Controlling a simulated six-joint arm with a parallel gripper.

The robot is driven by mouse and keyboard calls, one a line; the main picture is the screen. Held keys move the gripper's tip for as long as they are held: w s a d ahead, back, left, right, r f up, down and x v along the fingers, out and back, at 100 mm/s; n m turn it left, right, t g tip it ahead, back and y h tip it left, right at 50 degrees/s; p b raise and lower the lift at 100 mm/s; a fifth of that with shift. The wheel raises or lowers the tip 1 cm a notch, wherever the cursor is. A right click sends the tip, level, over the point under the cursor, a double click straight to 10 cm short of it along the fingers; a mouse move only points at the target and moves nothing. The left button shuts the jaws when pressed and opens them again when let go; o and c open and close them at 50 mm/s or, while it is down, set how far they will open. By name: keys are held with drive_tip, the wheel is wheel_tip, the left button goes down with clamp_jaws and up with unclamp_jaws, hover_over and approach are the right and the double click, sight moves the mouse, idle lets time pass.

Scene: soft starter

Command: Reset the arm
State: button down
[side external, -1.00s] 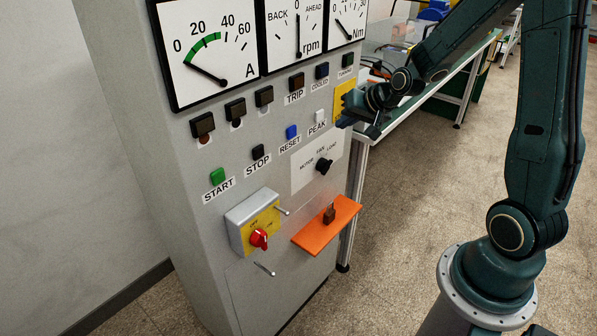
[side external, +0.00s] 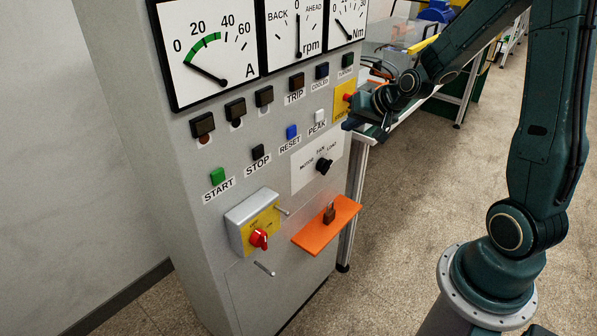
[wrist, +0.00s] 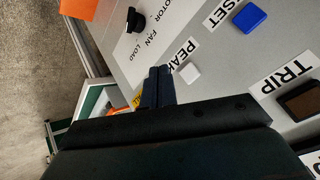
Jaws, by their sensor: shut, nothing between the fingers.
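My gripper (side external: 350,124) is in front of the right edge of the grey control cabinet (side external: 200,240), beside the yellow plate with a red button (side external: 347,98). In the wrist view the two dark fingers (wrist: 158,76) are together with nothing between them. They show beside the white PEAK button (wrist: 190,72) and point toward the cabinet side. I cannot tell whether they touch the panel. The blue RESET button (side external: 291,132) is to the left of my gripper; it also shows in the wrist view (wrist: 249,17).
A black selector knob (side external: 323,166) is below my gripper. An orange shelf (side external: 318,240) with a padlock (side external: 329,214) juts out lower down. A red rotary switch (side external: 259,238) is to its left. A workbench (side external: 420,100) stands behind.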

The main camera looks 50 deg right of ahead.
drive_tip(key=s+a+r+n+g, duration=0.2)
drive_tip(key=s+a+r+n, duration=0.3)
drive_tip(key=s+a+r, duration=0.4)
drive_tip(key=s+a+r+n, duration=0.1)
drive_tip(key=s+a, duration=0.2)
drive_tip(key=s, duration=0.3)
drive_tip(key=s+a+r+n+g+y, duration=0.1)
drive_tip(key=s+a+r+n, duration=0.1)
drive_tip(key=s, duration=0.5)
drive_tip(key=shift+a+r+n, duration=0.3)
drive_tip(key=shift+a, duration=0.15)
drive_tip(key=shift+w, duration=0.1)
